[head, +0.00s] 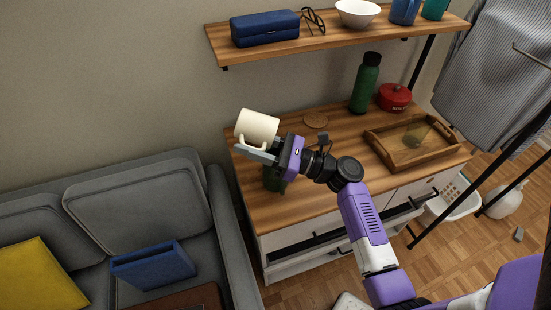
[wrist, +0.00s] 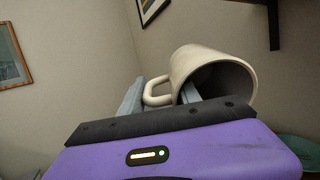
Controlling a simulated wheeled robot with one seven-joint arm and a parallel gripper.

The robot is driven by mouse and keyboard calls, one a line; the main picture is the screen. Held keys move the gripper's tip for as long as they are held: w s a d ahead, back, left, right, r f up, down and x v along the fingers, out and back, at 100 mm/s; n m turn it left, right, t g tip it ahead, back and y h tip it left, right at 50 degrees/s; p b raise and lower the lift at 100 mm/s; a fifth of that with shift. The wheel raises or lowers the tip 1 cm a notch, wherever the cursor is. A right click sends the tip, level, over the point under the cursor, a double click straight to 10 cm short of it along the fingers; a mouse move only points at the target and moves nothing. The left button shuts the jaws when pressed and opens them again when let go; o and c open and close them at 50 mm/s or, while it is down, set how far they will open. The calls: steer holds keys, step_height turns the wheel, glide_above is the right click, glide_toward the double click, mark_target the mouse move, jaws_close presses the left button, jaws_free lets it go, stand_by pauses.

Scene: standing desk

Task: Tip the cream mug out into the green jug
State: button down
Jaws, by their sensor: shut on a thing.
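The cream mug (head: 257,127) is up in the air at the left end of the desk top, tilted. In the wrist view the cream mug (wrist: 192,62) shows its dark mouth facing toward the camera and down to the right; its contents cannot be made out. My gripper (head: 262,153) is shut on the mug's handle, which also shows between the fingers in the wrist view (wrist: 160,93). A green rounded edge (wrist: 302,150) shows at the lower right of the wrist view, possibly the jug.
A green bottle (head: 366,84), a red pot (head: 394,97), a round coaster (head: 316,120) and a wooden tray (head: 378,146) are farther right on the desk. A shelf (head: 338,37) overhangs the back. A grey sofa (head: 135,205) is at left. A drawer (head: 398,216) stands open.

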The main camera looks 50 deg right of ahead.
steer(key=p, duration=0.2)
steer(key=g+p, duration=0.1)
steer(key=p, duration=0.2)
steer(key=shift+w+a+r, duration=0.2)
steer(key=shift+w+r, duration=0.1)
steer(key=shift+r, duration=0.1)
steer(key=f, duration=0.1)
steer(key=f+g, duration=0.1)
steer(key=f+h, duration=0.1)
steer(key=shift+w+a+f+g, duration=0.1)
steer(key=shift+w+g, duration=0.15)
steer(key=shift+g, duration=0.15)
steer(key=g+h+p, duration=0.1)
steer(key=p, duration=0.4)
steer(key=w+g+p, duration=0.1)
steer(key=g+p, duration=0.1)
steer(key=p, duration=0.3)
steer(key=shift+w+a+h, duration=0.3)
steer(key=shift+a+h, duration=0.05)
steer(key=shift+h, duration=0.05)
steer(key=w+a+f+g+h, duration=0.2)
steer(key=w+f+g+h, duration=0.2)
steer(key=f+g, duration=0.5)
steer(key=shift+f+g+h, duration=0.15)
steer(key=shift+g+h, duration=0.85)
steer(key=shift+g, duration=1.1)
